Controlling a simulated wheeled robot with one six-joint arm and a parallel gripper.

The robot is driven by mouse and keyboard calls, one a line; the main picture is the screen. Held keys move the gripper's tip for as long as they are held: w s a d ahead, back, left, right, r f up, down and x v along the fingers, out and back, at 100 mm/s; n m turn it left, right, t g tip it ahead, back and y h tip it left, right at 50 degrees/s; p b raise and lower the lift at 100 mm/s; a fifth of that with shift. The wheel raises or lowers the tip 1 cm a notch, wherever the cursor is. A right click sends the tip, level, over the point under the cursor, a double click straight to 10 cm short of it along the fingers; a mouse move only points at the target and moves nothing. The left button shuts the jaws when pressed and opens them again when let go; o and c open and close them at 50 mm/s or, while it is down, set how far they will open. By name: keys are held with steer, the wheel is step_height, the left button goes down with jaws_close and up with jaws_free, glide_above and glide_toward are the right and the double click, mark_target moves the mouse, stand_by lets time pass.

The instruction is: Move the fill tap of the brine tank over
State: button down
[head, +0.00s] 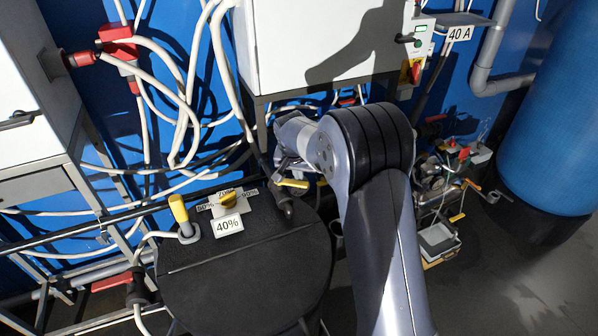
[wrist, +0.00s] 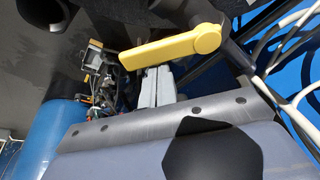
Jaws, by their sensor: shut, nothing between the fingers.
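The brine tank (head: 245,270) is the round black-lidded vessel at lower centre in the head view. A yellow lever (head: 293,183), apparently the fill tap's handle, sits on a dark pipe fitting at the lid's right rear. In the wrist view the yellow lever (wrist: 178,48) lies across the picture, its left end just beyond the grey fingertips. My gripper (wrist: 152,73) is shut with nothing held, close beside the lever; I cannot tell whether they touch. In the head view my gripper (head: 283,163) is partly hidden by my arm, near the lever.
On the lid stand an upright yellow handle (head: 180,212), a yellow selector knob (head: 228,198) with percentage labels and a 40% sign (head: 228,224). White cabinets and hoses stand behind. A blue drum (head: 555,110) and small equipment (head: 440,185) are at right. Floor lies bare at lower right.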

steer(key=shift+s+m+b, duration=0.4)
steer(key=shift+m+b, duration=0.3)
steer(key=shift+b, duration=0.1)
steer(key=shift+s+f+m+h+b, duration=0.15)
steer(key=shift+s+m+h+b, duration=0.25)
steer(key=shift+m+b, duration=0.3)
steer(key=shift+s+a+m+g+b, duration=0.15)
steer(key=shift+s+m+g+b, duration=0.2)
steer(key=shift+m+b, duration=0.45)
steer(key=s+m, duration=0.1)
steer(key=m, duration=0.1)
steer(key=s+a+m+g+h+b, duration=0.1)
steer(key=m, duration=0.2)
steer(key=shift+h, duration=0.3)
steer(key=shift+s+a+b, duration=0.25)
steer(key=shift+s+b, duration=0.05)
steer(key=shift+a, duration=0.1)
